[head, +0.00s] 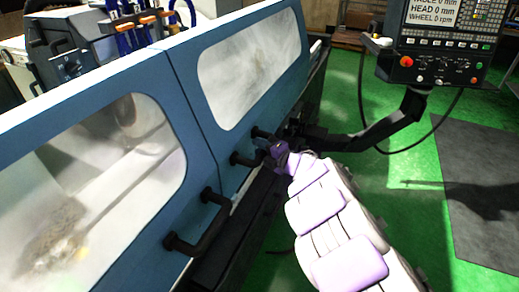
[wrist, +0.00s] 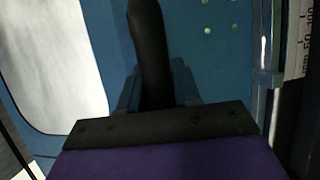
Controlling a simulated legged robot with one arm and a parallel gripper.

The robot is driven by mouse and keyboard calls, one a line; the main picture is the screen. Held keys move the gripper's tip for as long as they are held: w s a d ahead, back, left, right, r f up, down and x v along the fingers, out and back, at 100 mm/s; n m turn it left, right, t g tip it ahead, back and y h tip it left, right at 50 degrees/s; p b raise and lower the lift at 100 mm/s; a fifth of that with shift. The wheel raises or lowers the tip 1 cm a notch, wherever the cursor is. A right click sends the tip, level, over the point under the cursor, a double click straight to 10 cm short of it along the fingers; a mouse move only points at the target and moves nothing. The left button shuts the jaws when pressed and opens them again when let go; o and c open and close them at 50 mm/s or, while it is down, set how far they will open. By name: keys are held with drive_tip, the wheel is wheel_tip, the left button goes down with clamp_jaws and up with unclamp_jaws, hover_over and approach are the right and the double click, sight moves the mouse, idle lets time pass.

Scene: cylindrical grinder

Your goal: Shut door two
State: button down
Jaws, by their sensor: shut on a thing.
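Two blue doors with clear windows stand side by side on the grinder in the head view, the left door (head: 178,195) and the right door (head: 189,72). They meet at a narrow seam. No number shows on either one. My gripper (head: 272,149) is at the right door's black handle (head: 240,159). In the wrist view the dark handle bar (wrist: 150,45) runs between my gripper's fingers (wrist: 157,88), which are shut on it. The left door's black handle (head: 198,240) is free. The fingertips are partly hidden in the head view.
A control panel (head: 440,45) on a black bracket arm (head: 385,125) stands to the right, with a cable hanging below it. Green floor (head: 400,180) and a dark mat (head: 480,200) lie right of my arm. A dark ledge runs below the doors.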

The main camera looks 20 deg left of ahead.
drive_tip(key=shift+s+f, duration=0.2)
drive_tip(key=shift+f, duration=0.3)
drive_tip(key=c, duration=1.1)
unclamp_jaws()
drive_tip(key=shift+s+d, duration=0.1)
drive_tip(key=shift+o, duration=1.1)
drive_tip(key=shift+r, duration=0.3)
drive_tip(key=p+v, duration=0.3)
drive_tip(key=v, duration=1.4)
drive_tip(key=shift+d, duration=0.15)
